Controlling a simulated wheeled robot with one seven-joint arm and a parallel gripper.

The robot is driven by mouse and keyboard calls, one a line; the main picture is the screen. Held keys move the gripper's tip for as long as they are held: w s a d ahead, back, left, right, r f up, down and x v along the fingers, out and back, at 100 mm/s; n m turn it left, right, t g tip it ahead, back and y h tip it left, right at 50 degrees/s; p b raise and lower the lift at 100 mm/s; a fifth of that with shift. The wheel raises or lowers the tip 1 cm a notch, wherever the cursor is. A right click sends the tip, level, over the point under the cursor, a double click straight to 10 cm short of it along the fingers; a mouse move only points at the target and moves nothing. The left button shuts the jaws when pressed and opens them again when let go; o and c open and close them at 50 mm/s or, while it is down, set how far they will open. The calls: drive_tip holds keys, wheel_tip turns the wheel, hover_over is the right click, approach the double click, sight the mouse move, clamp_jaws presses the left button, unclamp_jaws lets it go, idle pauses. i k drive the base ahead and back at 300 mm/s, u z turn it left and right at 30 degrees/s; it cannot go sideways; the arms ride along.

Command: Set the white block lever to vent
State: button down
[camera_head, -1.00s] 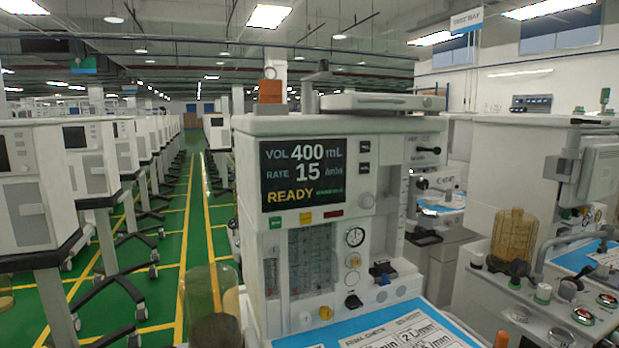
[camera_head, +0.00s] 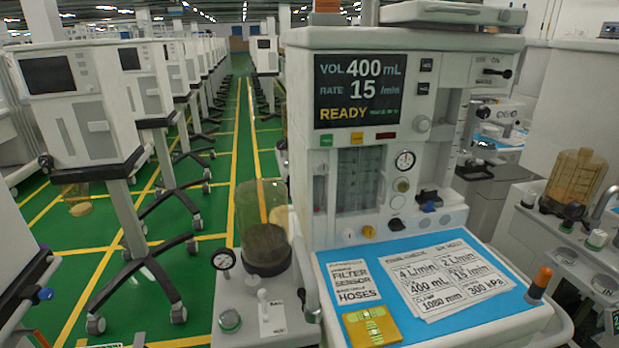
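A small white lever (camera_head: 263,298) stands up from a pale plate (camera_head: 272,325) at the bottom of the view, left of the blue work surface. It looks about upright. Small lettering by the plate is too small to read, so I cannot tell which setting it is at. The anaesthesia machine (camera_head: 405,40) behind it has a screen (camera_head: 360,90) reading 400 mL, 15 /min and READY. My gripper is not in view.
A green knob (camera_head: 230,320), a round gauge (camera_head: 223,259) and a clear amber canister (camera_head: 266,255) surround the lever. The blue work surface (camera_head: 335,275) holds printed sheets (camera_head: 440,280) and a yellow pad (camera_head: 371,327). Wheeled carts (camera_head: 80,95) line the left; green floor lies between.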

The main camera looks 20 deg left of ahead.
sight(262, 294)
drive_tip(key=u, duration=1.55)
drive_tip(key=k, duration=0.4)
drive_tip(key=z, duration=0.1)
drive_tip(key=i, duration=0.4)
